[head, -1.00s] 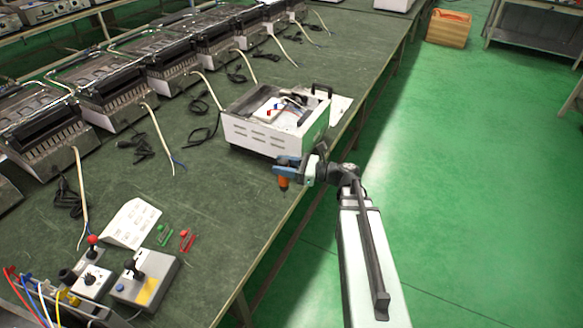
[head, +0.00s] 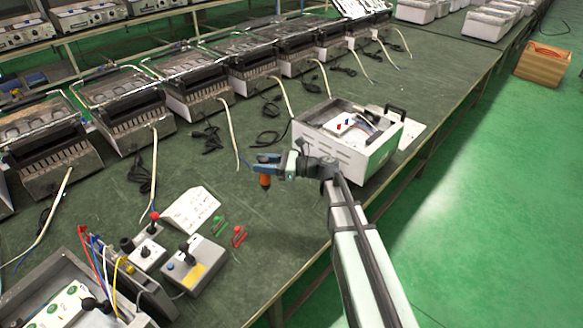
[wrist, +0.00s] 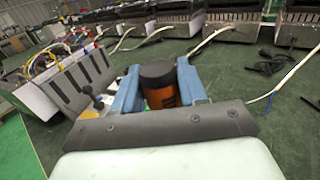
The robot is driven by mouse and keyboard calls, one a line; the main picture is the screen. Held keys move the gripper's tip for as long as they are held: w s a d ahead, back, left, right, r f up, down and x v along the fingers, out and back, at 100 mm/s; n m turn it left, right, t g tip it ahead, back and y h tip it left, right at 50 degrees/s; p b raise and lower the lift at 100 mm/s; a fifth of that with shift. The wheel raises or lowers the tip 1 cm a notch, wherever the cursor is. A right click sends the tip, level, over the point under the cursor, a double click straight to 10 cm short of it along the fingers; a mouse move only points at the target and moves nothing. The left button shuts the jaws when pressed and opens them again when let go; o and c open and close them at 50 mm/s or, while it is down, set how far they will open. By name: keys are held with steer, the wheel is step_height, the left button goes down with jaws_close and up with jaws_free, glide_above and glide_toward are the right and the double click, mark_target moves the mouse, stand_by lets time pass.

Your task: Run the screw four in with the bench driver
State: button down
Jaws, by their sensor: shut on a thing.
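My gripper (head: 265,171) is shut on an orange and black bench driver, held above the green bench top in the middle of the head view. The driver (head: 265,182) hangs tip down below the blue fingers. In the wrist view the driver (wrist: 158,86) sits between the two blue fingers, its black end up. A white open-topped housing (head: 348,137) with wires and a white inner part stands behind and to the right of my gripper. I cannot make out screw four or any screw hole.
Several metal heater units (head: 190,85) with loose cables line the back of the bench. A grey control box (head: 194,262), a paper sheet (head: 190,210), and small green (head: 218,226) and red (head: 239,236) parts lie at front left. Bare bench (head: 290,235) lies below the driver.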

steer(key=s+a+r+n+g, duration=0.2)
steer(key=s+a+r+g, duration=0.3)
steer(key=a, duration=1.2)
steer(key=s+a+r+n+g+h, duration=0.1)
steer(key=s+a+n+g, duration=0.35)
steer(key=a, duration=1.15)
steer(key=s+a+r+n+g, duration=0.15)
steer(key=s+a, duration=0.55)
steer(key=a, duration=1)
steer(key=s+a+r+n+g+h, duration=0.1)
steer(key=s+a+r+g+h, duration=0.2)
steer(key=s+a, duration=1.05)
steer(key=s+a+n+g+h, duration=0.1)
steer(key=s+n+g+h, duration=0.2)
steer(key=s, duration=1.8)
steer(key=shift+a+n+g, duration=0.3)
steer(key=shift+a, duration=0.1)
steer(key=shift+f, duration=0.15)
steer(key=shift+f, duration=2.35)
